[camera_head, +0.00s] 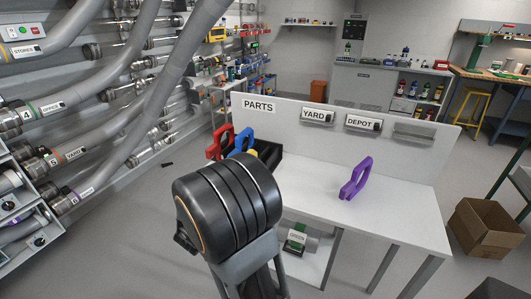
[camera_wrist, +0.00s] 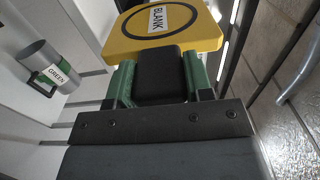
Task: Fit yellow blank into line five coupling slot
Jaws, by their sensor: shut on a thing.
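The yellow blank (camera_wrist: 165,27), a flat plate with a black ring and the word BLANK, is held in my gripper (camera_wrist: 158,75) in the wrist view. The green-sided fingers are shut on its dark block-shaped grip. In the head view my arm hides the gripper; a small yellow patch (camera_head: 252,153) shows beside it, possibly the blank. At the left of the head view is a row of tube couplings. The YARD coupling (camera_head: 40,164), between those marked 4 and apparently 6, looks like line five. Its slot cannot be made out.
The white parts table (camera_head: 400,215) carries a purple clamp-like piece (camera_head: 357,178), with red (camera_head: 219,141) and blue (camera_head: 242,140) ones by a dark bin. A canister labelled GREEN (camera_head: 297,238) sits below. A cardboard box (camera_head: 484,228) stands right. Grey hoses cross the left side.

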